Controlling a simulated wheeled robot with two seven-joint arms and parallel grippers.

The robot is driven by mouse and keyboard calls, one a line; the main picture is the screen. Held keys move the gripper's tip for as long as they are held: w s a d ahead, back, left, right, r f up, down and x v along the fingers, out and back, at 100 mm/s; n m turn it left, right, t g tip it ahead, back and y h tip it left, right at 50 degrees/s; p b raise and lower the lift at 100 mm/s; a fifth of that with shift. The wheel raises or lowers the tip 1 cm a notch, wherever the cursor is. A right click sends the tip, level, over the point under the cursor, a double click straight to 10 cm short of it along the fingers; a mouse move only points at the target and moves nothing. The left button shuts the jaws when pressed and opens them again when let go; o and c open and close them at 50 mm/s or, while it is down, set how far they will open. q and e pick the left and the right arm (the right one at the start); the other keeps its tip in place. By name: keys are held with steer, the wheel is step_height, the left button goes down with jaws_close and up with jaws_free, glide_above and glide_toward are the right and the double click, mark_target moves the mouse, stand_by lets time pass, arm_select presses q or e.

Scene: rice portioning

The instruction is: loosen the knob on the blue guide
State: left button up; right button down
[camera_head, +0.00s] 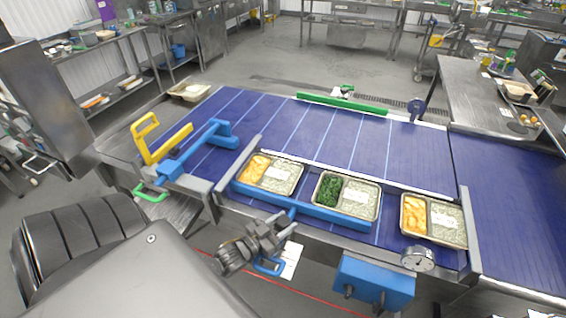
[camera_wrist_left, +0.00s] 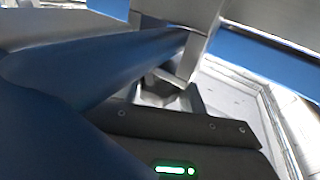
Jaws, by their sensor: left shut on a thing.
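The blue guide (camera_head: 262,199) is a long bar along the near edge of the conveyor, in front of the food trays. My left gripper (camera_head: 284,226) is against the near side of this guide, below the middle tray. It is shut on the guide's knob, which the fingers hide almost wholly in the head view. In the left wrist view the gripper (camera_wrist_left: 160,88) is close against grey metal parts, with a blue bar (camera_wrist_left: 270,52) behind. A large blurred blue shape (camera_wrist_left: 60,125) fills the left there. My right gripper is not in view.
Three trays of food stand on the blue belt (camera_head: 340,145); the middle one (camera_head: 362,197) is nearest my gripper. A round gauge (camera_head: 418,258) and a blue box (camera_head: 374,282) sit right on the conveyor's front. A yellow handle (camera_head: 160,145) stands at left. The far belt is clear.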

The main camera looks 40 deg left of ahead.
arm_select(q)
steer(key=shift+n+y+p, duration=0.5)
steer(key=shift+n+y, duration=0.8)
steer(key=shift+y, duration=0.9)
steer(key=o, duration=1)
